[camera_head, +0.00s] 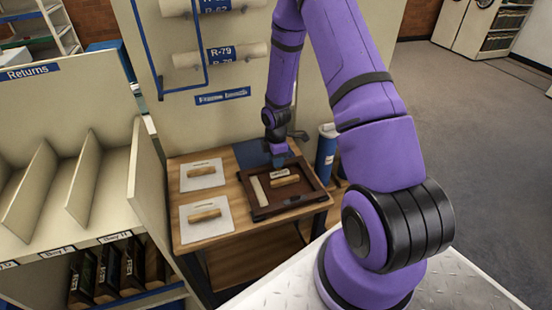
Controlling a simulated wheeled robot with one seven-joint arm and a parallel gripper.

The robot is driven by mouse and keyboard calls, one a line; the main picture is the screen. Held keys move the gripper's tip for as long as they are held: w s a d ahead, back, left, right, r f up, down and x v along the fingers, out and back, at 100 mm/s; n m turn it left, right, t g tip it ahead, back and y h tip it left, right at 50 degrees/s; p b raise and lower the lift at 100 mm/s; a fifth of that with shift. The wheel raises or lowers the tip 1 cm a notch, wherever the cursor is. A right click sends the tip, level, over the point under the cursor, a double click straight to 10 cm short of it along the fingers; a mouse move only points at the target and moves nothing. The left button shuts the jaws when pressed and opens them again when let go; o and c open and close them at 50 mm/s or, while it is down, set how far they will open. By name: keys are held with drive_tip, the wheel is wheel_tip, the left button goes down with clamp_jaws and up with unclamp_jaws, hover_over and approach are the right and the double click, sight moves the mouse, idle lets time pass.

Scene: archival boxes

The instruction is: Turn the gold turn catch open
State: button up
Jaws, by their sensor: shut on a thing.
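A dark brown wooden frame or shallow case (318,197) lies on the wooden table. It holds a cream strip (259,191) and a tan rolled piece (285,181) with a small label. My gripper (279,164) points down at the back edge of this case. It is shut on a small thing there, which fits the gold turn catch. The catch itself is hidden by the fingers or too small to make out, so its angle cannot be told.
Two white sheets with tan rolls (202,174) (205,217) lie left of the case on the table (238,242). A blue cylinder (326,150) stands to its right. A cream panel rises behind. A Returns shelf (70,130) stands at left.

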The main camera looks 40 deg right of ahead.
drive_tip(key=shift+m, duration=0.3)
drive_tip(key=m, duration=0.3)
drive_tip(key=shift+m, duration=0.4)
drive_tip(key=m, duration=0.4)
drive_tip(key=shift+m, duration=0.3)
drive_tip(key=m, duration=0.4)
drive_tip(key=shift+m, duration=2.2)
drive_tip(key=o, duration=0.9)
drive_tip(key=shift+o, duration=0.2)
